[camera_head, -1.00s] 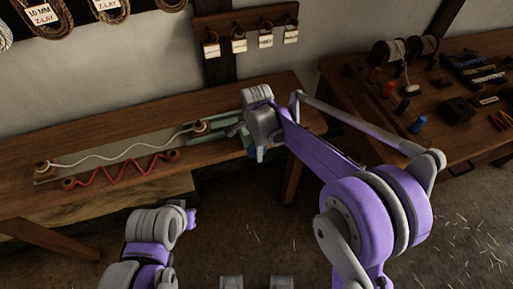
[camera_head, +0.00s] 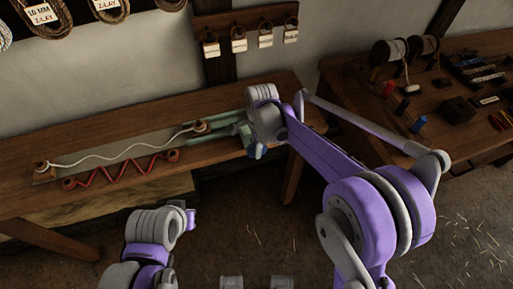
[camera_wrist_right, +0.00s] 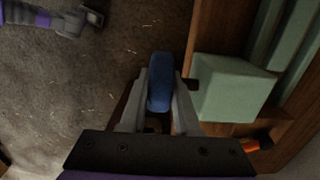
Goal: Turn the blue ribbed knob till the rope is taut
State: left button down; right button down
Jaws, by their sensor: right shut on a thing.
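The blue knob (camera_wrist_right: 159,84) stands between the two fingers of my right gripper (camera_wrist_right: 160,72), which is shut on it in the right wrist view. In the head view my right gripper (camera_head: 257,149) is at the right end of the bench fixture and covers most of the knob. A pale rope (camera_head: 120,150) runs from a left post (camera_head: 42,167) to a right post (camera_head: 200,127). It still has shallow waves, so it is slack. My left arm's end (camera_head: 190,218) is low in front of the bench; its fingers cannot be made out.
A red zigzag cord (camera_head: 115,170) lies in front of the pale rope. A green block (camera_wrist_right: 230,88) stands right beside the knob. The side table (camera_head: 455,125) at right holds spools and tools. The floor in front of the bench is clear.

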jog(key=y, duration=0.1)
jog(key=y+b, duration=0.1)
jog(key=shift+d+f+g+y, duration=0.1)
jog(key=shift+d+g+y, duration=0.1)
jog(key=shift+g+y, duration=0.15)
jog(key=shift+g+y+b, duration=0.65)
jog(key=shift+y+b, duration=0.65)
jog(key=shift+y, duration=0.25)
jog(key=c, duration=0.6)
grip_release()
jog(key=shift+c, duration=0.2)
jog(key=v, duration=1.1)
jog(key=shift+f, duration=0.1)
